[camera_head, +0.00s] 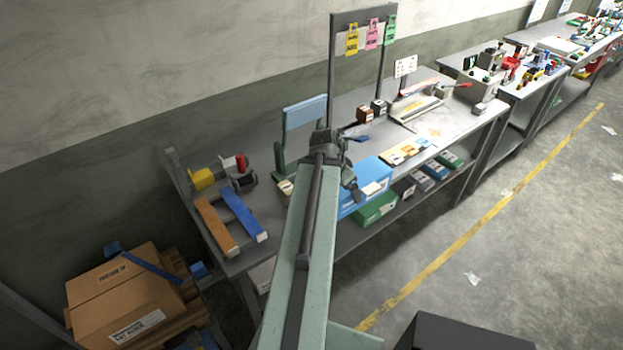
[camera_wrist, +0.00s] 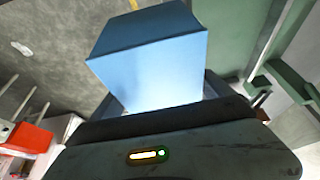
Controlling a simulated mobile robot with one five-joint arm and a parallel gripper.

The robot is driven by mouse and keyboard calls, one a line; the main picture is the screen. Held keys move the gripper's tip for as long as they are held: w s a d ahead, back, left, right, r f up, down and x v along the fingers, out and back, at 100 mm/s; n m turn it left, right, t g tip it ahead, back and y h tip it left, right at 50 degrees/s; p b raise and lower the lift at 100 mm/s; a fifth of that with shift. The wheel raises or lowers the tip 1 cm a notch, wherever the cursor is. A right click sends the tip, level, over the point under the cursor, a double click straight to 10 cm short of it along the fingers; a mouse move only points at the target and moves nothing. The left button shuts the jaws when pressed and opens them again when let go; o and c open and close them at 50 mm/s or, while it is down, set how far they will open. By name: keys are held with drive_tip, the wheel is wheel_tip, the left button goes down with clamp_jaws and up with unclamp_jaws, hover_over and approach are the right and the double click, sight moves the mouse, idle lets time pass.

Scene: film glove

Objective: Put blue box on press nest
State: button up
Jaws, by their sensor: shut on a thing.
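The blue box (camera_wrist: 150,55) fills the upper middle of the wrist view, tilted, with its lower end between the jaws of my gripper (camera_wrist: 160,112). My gripper is shut on it. In the head view my gripper (camera_head: 343,162) is over the workbench, partly hidden by my arm. A bright blue box shape (camera_head: 374,169) shows just to its right at the bench's front edge; I cannot tell for sure that it is the held one. I cannot clearly make out the press nest. A grey unit with a red lever (camera_head: 478,88) stands at the bench's far right end.
The workbench (camera_head: 278,204) carries an orange bar (camera_head: 217,226), a blue bar (camera_head: 243,215) and a green frame with a light blue panel (camera_head: 304,113). A flat white-topped device (camera_head: 417,106) lies farther right. Cartons (camera_head: 120,295) stand at lower left. The floor at right is mostly clear.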

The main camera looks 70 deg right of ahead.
drive_tip(key=w+d+f+b, duration=0.1)
drive_tip(key=w+d, duration=0.2)
drive_tip(key=w, duration=0.1)
drive_tip(key=w+d+f+b, duration=0.2)
drive_tip(key=w, duration=0.3)
drive_tip(key=w+d+f+b, duration=0.2)
drive_tip(key=w+d, duration=0.1)
drive_tip(key=w, duration=0.1)
drive_tip(key=shift+w+d+f, duration=0.25)
drive_tip(key=shift+w+d, duration=0.05)
drive_tip(key=shift+w, duration=0.1)
drive_tip(key=shift+r, duration=0.2)
drive_tip(key=shift+f, duration=0.1)
drive_tip(key=o, duration=1.1)
